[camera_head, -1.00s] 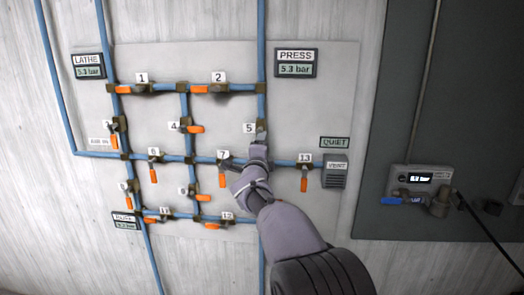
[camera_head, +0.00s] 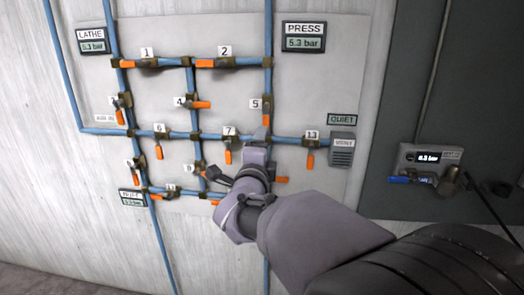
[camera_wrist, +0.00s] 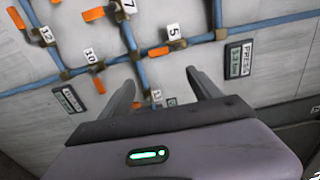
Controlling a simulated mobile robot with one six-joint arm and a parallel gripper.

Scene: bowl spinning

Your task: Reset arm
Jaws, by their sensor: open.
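My gripper (camera_head: 257,142) is at the right side of the pipe board in the head view, below valve 5 and right of valve 7. In the wrist view its two fingers (camera_wrist: 164,82) are spread, with no object between them. Valve 5 (camera_head: 268,110) has its orange handle pointing down along the vertical pipe. In the wrist view the valve 5 handle (camera_wrist: 158,51) is beyond the fingers and apart from them. My arm covers part of the lower right pipes.
The PRESS display (camera_head: 304,43) and LATHE display (camera_head: 93,47) read 5.3 bar. Valve 7 (camera_head: 228,152) and valve 13 (camera_head: 310,155) have handles hanging down. A dark panel at right carries a gauge box (camera_head: 430,157) with a blue handle. Bare wall lies left and below.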

